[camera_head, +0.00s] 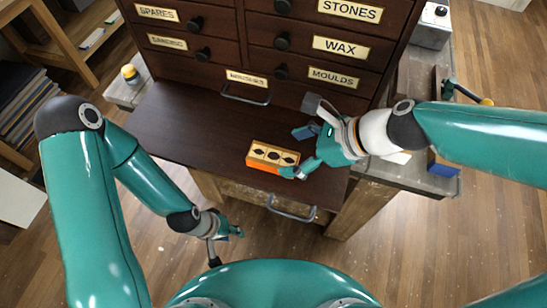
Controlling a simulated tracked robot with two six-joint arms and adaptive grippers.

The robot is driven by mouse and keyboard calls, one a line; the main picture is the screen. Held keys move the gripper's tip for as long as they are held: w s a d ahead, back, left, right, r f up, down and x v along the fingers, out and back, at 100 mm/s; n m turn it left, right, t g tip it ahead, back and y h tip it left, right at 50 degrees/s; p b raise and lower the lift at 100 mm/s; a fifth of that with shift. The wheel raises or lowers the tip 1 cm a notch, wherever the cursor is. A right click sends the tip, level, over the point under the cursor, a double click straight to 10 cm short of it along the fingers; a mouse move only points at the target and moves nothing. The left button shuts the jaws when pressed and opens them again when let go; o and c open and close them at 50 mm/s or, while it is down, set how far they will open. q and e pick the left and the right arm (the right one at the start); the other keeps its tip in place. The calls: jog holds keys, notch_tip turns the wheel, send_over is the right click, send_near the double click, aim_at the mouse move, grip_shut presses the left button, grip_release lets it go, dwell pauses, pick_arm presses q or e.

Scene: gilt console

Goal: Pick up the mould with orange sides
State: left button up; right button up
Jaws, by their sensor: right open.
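The mould with orange sides (272,155) is a small block with a pale top and a row of dark hollows. It lies on the dark pull-out board of the cabinet. My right gripper (299,153) is open at the mould's right end. One finger reaches the mould's near right corner; I cannot tell whether it touches. The other side of the gripper, by a small bluish part, is beyond the far right corner. My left gripper (231,233) hangs low, in front of the board and away from the mould; its finger opening is unclear.
The dark board (190,135) is clear to the left of the mould. Behind it rise labelled drawers, among them the MOULDS drawer (325,93). A metal handle (291,211) is at the board's front. A side bench with a blue item (443,170) is at right.

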aim_at(273, 155)
jog(key=shift+b+x, duration=0.75)
jog(key=shift+x, duration=2.45)
jog(key=shift+r, duration=0.1)
jog(key=c, duration=1.3)
jog(key=shift+r, duration=0.1)
